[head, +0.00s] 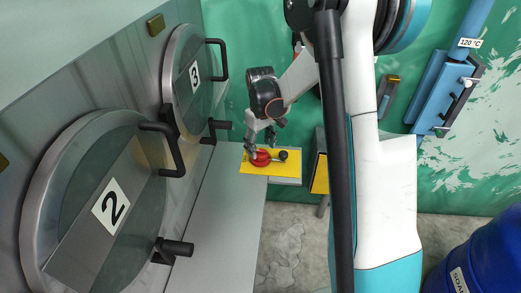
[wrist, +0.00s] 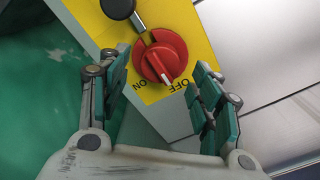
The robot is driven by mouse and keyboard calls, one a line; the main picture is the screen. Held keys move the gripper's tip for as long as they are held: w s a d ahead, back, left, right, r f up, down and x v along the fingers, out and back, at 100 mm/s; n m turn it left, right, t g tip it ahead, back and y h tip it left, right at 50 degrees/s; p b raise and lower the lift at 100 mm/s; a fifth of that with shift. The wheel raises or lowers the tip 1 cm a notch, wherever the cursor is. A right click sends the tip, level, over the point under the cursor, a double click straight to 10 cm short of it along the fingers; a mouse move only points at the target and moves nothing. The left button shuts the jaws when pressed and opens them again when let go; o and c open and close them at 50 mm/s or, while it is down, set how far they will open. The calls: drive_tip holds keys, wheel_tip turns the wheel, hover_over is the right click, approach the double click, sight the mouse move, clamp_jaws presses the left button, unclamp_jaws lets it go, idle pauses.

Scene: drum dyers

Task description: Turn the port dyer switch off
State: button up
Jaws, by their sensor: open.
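A red rotary switch knob (wrist: 160,55) sits on a yellow plate (wrist: 190,18) marked ON and OFF. The knob's white pointer line faces the side with the two labels, roughly between them; I cannot tell its exact setting. The red knob (head: 261,158) and yellow plate (head: 250,169) also show in the head view, beyond the dyers. My gripper (wrist: 163,68) is open, with one finger on each side of the knob in the wrist view. Contact with the knob is not clear. In the head view my gripper (head: 262,138) is just above the plate and partly covers the knob.
A black-tipped lever (wrist: 118,8) stands close beside the knob. Dyer doors numbered 2 (head: 110,207) and 3 (head: 195,75), with protruding handles, line the left. A blue drum (head: 485,255) stands at lower right. Floor (head: 290,250) is clear between.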

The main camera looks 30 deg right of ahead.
sight(261, 150)
wheel_tip(261, 150, up, 9)
drive_tip(key=shift+r, duration=0.15)
idle(0.6)
